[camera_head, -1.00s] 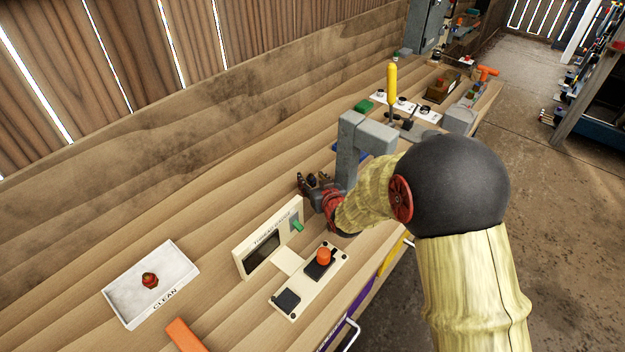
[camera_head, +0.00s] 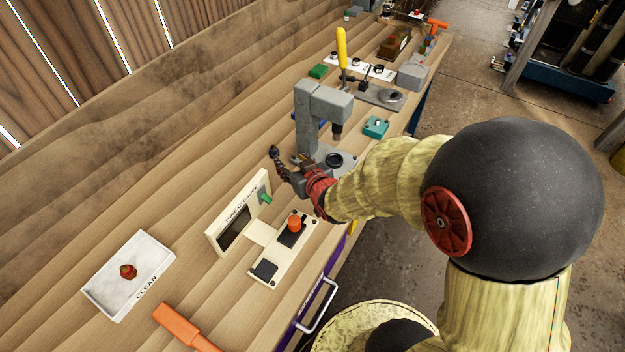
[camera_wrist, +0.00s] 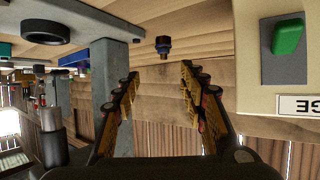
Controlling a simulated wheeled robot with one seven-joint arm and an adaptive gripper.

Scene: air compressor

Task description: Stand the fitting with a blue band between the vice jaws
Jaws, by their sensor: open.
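A small dark fitting with a blue band (camera_wrist: 163,46) shows in the wrist view, against the wooden bench, beyond and roughly centred between my fingertips. My gripper (camera_wrist: 160,75) is open, its two fingers spread with nothing between them. In the head view my gripper (camera_head: 288,162) is low over the bench, between the grey press and the thread gauge. I cannot clearly identify the vice jaws in either view.
The grey press (camera_head: 322,102) stands close behind my gripper; the thread gauge (camera_head: 238,218) and a panel with an orange button (camera_head: 294,224) are nearer. A white CLEAN tray (camera_head: 146,252) holds a red fitting. A teal block (camera_head: 376,127) sits right of the press.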

